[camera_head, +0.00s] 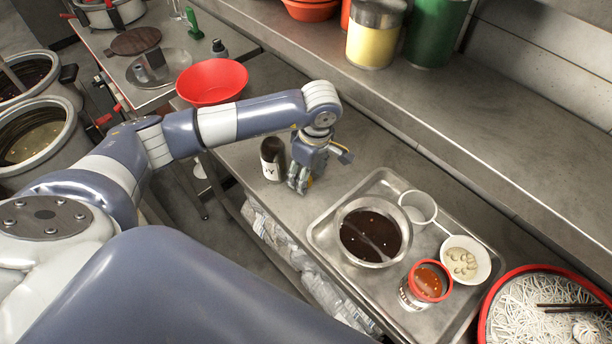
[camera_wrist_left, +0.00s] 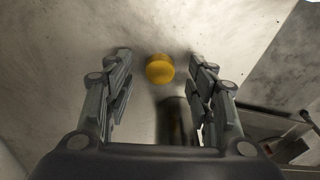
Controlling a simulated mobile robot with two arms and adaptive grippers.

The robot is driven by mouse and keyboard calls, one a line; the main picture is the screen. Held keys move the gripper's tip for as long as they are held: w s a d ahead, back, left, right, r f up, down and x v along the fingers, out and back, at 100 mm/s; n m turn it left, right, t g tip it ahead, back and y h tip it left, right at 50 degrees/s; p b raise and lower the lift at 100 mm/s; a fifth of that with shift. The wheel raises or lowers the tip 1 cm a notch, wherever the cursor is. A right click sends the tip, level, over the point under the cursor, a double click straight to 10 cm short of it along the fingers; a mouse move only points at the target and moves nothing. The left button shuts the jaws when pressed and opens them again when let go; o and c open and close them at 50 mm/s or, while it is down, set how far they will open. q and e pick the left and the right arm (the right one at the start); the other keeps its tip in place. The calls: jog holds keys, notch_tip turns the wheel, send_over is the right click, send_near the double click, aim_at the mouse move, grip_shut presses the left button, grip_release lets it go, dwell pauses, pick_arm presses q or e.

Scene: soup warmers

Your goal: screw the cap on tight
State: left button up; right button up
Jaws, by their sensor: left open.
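A dark bottle (camera_head: 272,160) with a white label stands upright on the steel counter. A small yellow cap (camera_wrist_left: 160,68) lies on the counter and shows in the left wrist view between my fingers, ahead of the tips. In the head view only a bit of the yellow cap (camera_head: 309,183) shows beside my fingers. My left gripper (camera_head: 298,184) points down just right of the bottle, low over the counter. Its fingers (camera_wrist_left: 160,75) are apart with nothing held. A dark shape below the cap in the wrist view is partly hidden; I cannot tell if it is the bottle. My right gripper is out of view.
A metal tray (camera_head: 322,233) with a bowl of dark liquid (camera_head: 370,236), cups and a red-rimmed can (camera_head: 428,283) is to the right. A red bowl (camera_head: 212,80) is at the back left. A raised shelf (camera_head: 440,112) runs behind. The counter's front edge is close to the bottle.

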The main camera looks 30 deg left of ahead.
pick_arm(q)
jog(key=shift+f, duration=0.5)
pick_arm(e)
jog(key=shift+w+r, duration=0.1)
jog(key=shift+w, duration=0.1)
pick_arm(q)
jog(key=c, duration=0.7)
jog(key=shift+c, duration=0.3)
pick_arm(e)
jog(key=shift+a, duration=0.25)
